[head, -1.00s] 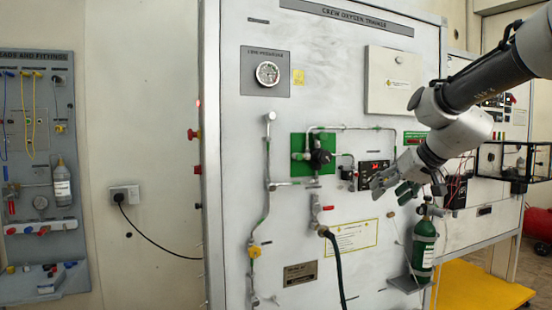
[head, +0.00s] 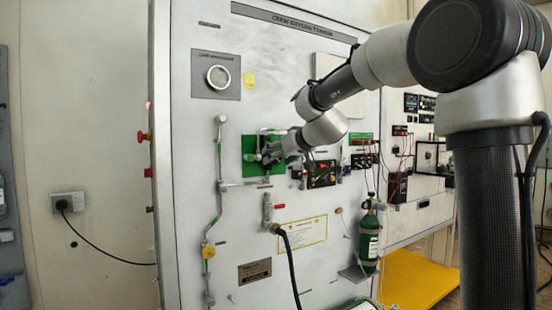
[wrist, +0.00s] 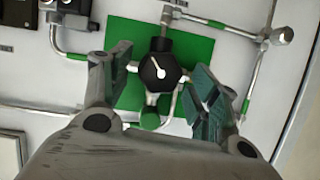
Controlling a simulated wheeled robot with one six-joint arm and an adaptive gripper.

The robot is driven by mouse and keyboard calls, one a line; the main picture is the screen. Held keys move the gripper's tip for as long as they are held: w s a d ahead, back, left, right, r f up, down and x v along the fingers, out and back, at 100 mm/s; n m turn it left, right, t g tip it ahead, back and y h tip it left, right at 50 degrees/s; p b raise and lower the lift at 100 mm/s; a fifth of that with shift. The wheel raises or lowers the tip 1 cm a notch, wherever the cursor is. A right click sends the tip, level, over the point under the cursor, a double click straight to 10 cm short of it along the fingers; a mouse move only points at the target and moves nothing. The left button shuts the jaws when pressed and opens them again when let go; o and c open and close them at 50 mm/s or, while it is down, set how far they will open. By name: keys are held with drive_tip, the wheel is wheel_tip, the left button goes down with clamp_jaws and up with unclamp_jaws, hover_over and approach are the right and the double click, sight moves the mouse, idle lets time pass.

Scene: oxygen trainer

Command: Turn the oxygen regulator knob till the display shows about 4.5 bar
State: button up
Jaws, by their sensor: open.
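The regulator knob (wrist: 161,73) is black with a white pointer and sits on a green plate (wrist: 118,35) in the wrist view. My gripper (wrist: 160,85) is open, with one finger on each side of the knob and a gap to both. In the head view my gripper (head: 270,152) is in front of the green plate (head: 250,146) and mostly hides the knob. The red-digit display (head: 321,174) is just right of the gripper; its digits are too small to read.
Metal pipes (head: 220,160) run around the green plate. A green oxygen bottle (head: 369,237) stands at lower right. A round gauge (head: 218,77) is above left.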

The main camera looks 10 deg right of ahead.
drive_tip(key=shift+w+a+f, duration=0.15)
drive_tip(key=shift+w+f, duration=0.1)
drive_tip(key=shift+w, duration=0.25)
drive_tip(key=shift+c, duration=0.4)
drive_tip(key=c, duration=0.9)
drive_tip(key=shift+c, duration=0.2)
drive_tip(key=m+y, duration=0.2)
drive_tip(key=m, duration=0.1)
drive_tip(key=shift+d+g, duration=0.2)
drive_tip(key=shift+g, duration=0.1)
drive_tip(key=shift+m+y, duration=0.8)
drive_tip(key=shift+m, duration=0.4)
drive_tip(key=shift+f, duration=0.1)
